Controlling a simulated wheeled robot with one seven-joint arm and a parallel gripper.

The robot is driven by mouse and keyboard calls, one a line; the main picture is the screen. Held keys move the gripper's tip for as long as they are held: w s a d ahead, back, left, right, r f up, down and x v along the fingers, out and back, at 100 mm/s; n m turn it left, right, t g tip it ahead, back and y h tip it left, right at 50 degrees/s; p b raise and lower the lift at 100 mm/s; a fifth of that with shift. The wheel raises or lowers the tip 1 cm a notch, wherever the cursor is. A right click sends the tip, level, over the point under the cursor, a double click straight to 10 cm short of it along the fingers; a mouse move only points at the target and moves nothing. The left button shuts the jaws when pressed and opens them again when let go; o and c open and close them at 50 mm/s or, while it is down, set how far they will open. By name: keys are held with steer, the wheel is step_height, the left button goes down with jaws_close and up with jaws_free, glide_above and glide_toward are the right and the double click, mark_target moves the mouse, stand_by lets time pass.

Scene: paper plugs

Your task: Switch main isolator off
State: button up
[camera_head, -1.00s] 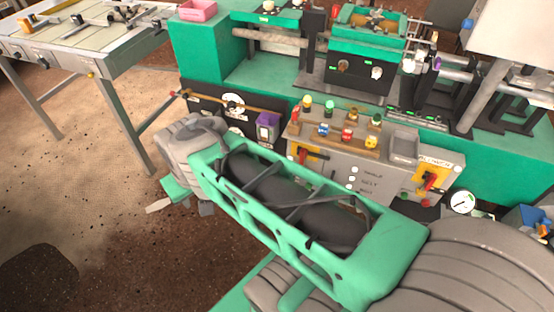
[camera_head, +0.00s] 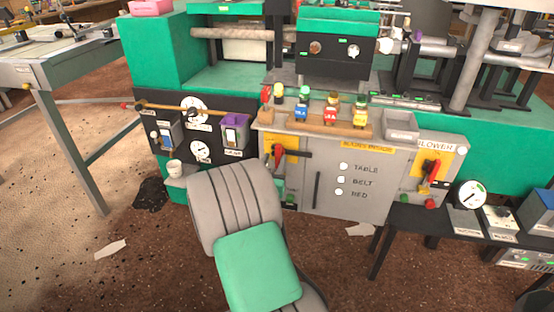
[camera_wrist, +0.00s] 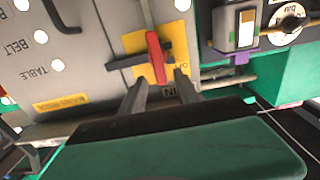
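A red switch handle (camera_head: 278,153) sits on a yellow plate (camera_head: 291,142) at the left side of the grey control cabinet. It also shows in the wrist view as a red handle (camera_wrist: 155,55), with a dark bar across the plate. The lettering near it is mostly hidden, so I cannot read its full label. My gripper (camera_wrist: 160,82) is open in the wrist view, its two fingers apart on either side of the handle's near end. I cannot tell whether they touch it.
A second red handle (camera_head: 431,172) on a yellow plate is at the cabinet's right, under the label BLOWER. A purple-topped box (camera_head: 235,130) and gauges are to the left. A black bench (camera_head: 410,216) stands at the right.

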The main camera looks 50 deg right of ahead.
mark_target(277, 153)
steer(key=x, duration=0.4)
steer(key=shift+d, duration=0.1)
jaws_close()
stand_by(1.3)
